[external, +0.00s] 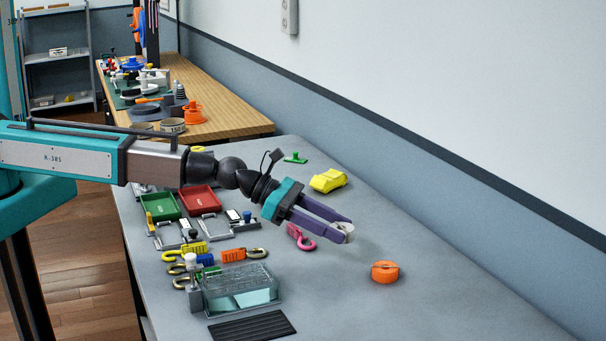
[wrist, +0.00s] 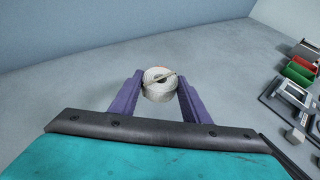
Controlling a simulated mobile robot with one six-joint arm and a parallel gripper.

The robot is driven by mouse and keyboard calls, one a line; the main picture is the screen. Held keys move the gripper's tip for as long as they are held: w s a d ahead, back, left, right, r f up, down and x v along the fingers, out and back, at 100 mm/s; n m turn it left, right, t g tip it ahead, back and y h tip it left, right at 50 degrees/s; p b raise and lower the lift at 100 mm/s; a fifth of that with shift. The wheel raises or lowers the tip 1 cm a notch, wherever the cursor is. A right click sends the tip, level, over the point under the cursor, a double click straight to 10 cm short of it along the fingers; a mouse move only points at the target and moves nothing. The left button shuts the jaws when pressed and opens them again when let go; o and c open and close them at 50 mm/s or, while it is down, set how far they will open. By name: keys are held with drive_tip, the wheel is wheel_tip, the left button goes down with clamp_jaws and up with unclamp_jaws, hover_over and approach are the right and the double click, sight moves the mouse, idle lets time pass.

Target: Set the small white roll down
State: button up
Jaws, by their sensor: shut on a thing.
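The small white roll (wrist: 160,84) sits between the purple fingertips of my gripper (wrist: 158,92) in the wrist view, with its coiled face showing. My gripper is shut on it. In the external view, my gripper (external: 346,230) reaches out over the grey table, and the white roll (external: 348,232) shows at its fingertips. It appears held above the table surface, though the exact gap is hard to tell.
An orange roll (external: 385,272) lies on the grey table (external: 450,305) to the right. A clear box (external: 240,288) and a black ribbed mat (external: 252,328) are at front left. The right front is bare.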

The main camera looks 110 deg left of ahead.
sight(318, 267)
drive_tip(key=s+p, duration=0.1)
drive_tip(key=p, duration=0.1)
drive_tip(key=s+p, duration=0.2)
drive_tip(key=shift+d+p, duration=0.4)
drive_tip(key=shift+r+p, duration=0.2)
drive_tip(key=shift+p, duration=0.2)
drive_tip(key=shift+f, duration=0.1)
drive_tip(key=shift+f+b, duration=0.5)
drive_tip(key=shift+f, duration=1.45)
drive_tip(key=shift+f+b, duration=0.6)
drive_tip(key=shift+f, duration=1.35)
drive_tip(key=shift+f, duration=0.15)
